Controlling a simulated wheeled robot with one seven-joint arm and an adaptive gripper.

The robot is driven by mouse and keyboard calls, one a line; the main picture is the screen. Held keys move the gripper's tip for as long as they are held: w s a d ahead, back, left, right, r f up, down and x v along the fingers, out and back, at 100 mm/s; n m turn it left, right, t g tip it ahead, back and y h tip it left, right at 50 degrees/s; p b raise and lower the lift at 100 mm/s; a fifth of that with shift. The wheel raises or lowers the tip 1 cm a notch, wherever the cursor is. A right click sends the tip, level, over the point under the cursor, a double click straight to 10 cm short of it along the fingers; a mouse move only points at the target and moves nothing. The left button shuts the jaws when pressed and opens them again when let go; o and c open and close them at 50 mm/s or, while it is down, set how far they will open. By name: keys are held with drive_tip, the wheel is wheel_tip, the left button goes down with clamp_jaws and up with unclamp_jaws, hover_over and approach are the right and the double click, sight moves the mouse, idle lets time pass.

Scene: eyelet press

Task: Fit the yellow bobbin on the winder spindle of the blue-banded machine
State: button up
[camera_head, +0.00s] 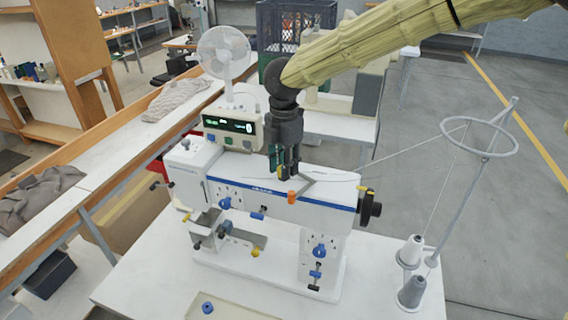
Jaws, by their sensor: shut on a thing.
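The white machine with a blue band (330,203) stands on the white table, with a dark handwheel (371,205) at its right end. My gripper (284,174) points down just above the machine's top. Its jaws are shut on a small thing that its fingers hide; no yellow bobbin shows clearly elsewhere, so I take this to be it. A small orange part (292,196) shows just below and right of the fingertips, beside a thin grey lever (306,185). I cannot make out the winder spindle, or whether the held thing touches it.
A display box (228,126) and a white fan (223,52) stand behind the machine, left of my gripper. A blue bobbin-like part (207,307) lies in a shallow tray (240,312) in front.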

drive_tip(key=shift+f, duration=0.35)
idle(0.9)
drive_tip(key=o, duration=0.8)
drive_tip(key=shift+r+p, duration=1.15)
drive_tip(key=shift+r, duration=1.35)
